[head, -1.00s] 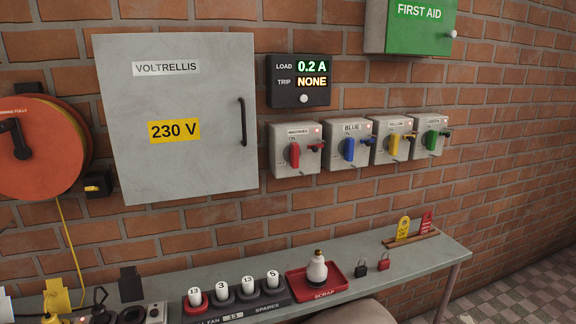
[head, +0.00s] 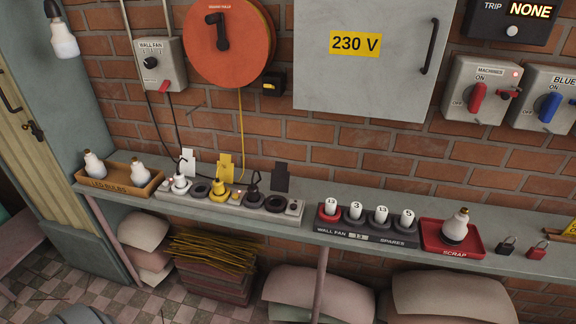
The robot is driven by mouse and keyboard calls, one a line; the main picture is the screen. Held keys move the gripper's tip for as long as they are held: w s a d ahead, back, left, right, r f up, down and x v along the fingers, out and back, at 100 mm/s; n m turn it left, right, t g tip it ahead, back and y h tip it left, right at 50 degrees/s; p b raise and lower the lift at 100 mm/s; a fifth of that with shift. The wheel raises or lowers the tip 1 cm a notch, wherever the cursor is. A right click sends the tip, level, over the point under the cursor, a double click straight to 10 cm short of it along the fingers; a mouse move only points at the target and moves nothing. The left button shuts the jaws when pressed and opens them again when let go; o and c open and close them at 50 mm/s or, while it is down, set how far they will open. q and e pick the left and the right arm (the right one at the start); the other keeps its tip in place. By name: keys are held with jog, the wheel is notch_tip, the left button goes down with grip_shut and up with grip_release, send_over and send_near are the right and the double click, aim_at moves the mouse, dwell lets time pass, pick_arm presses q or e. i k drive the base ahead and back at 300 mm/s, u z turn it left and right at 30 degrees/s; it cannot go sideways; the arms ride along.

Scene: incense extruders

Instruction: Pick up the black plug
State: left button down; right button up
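The black plug (head: 254,190) sits upright in the power strip (head: 290,218) on the shelf, right of the yellow plug (head: 218,188) in the head view. A black cable loops from the plug's top to the left. A white plug (head: 180,183) stands farther left in the same strip. Dark round sockets (head: 275,203) lie beside the plugs. A black tag (head: 281,177) stands behind the strip, to the right of the black plug. Neither of my grippers is in view.
A bulb tray (head: 120,182) is left of the strip. A fuse holder (head: 366,236) and a red scrap tray (head: 430,239) are to its right, then padlocks (head: 507,244). The wall fan box (head: 160,66) and orange reel (head: 229,42) hang above. Sacks (head: 320,291) lie under the shelf.

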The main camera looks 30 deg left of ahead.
aim_at(253, 196)
jog(key=u, duration=1.35)
